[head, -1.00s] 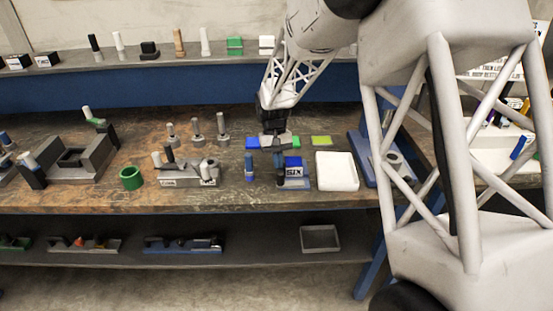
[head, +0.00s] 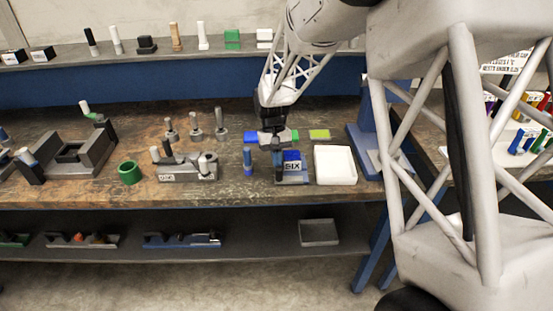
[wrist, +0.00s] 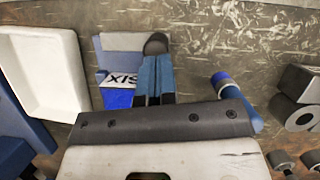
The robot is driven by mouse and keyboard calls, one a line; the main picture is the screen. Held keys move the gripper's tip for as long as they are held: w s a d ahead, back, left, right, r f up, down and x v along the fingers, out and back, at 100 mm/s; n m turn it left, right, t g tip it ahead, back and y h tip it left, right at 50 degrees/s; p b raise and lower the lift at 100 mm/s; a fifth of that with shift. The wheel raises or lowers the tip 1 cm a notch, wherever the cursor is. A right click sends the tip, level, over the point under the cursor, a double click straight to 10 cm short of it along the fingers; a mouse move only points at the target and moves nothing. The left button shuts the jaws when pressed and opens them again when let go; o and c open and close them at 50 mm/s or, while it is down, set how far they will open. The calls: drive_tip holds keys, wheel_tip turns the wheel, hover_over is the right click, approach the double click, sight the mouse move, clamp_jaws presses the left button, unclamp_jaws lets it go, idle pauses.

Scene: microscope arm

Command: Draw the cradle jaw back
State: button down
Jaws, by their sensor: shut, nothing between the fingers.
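A blue and grey block with a label reading SIX (head: 293,168) stands at the front of the bench; it also shows in the wrist view (wrist: 118,84). I take it for the cradle, but I cannot tell its jaw apart. A dark round-topped post (wrist: 155,43) stands beside the label, at the ends of my fingers. My gripper (head: 277,160) points down just left of the block, and its closed fingers show in the wrist view (wrist: 155,75). It is shut with nothing held. Whether the fingers touch the post is unclear.
A blue cylinder (head: 248,164) stands left of my gripper. A white tray (head: 335,177) lies to the right of the block. A grey fixture (head: 190,170), a green ring (head: 130,173) and several grey weights stand further left. A blue stand (head: 366,135) rises at the right.

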drive_tip(key=shift+f, duration=0.15)
drive_tip(key=shift+w+a, duration=0.15)
drive_tip(key=shift+w, duration=0.6)
drive_tip(key=w, duration=0.3)
drive_tip(key=shift+a+r, duration=0.25)
drive_tip(key=shift+r, duration=0.15)
drive_tip(key=v, duration=0.9)
drive_tip(key=shift+r, duration=0.2)
drive_tip(key=shift+s, duration=0.15)
drive_tip(key=shift+w+a+f, duration=0.15)
drive_tip(key=shift+w, duration=0.75)
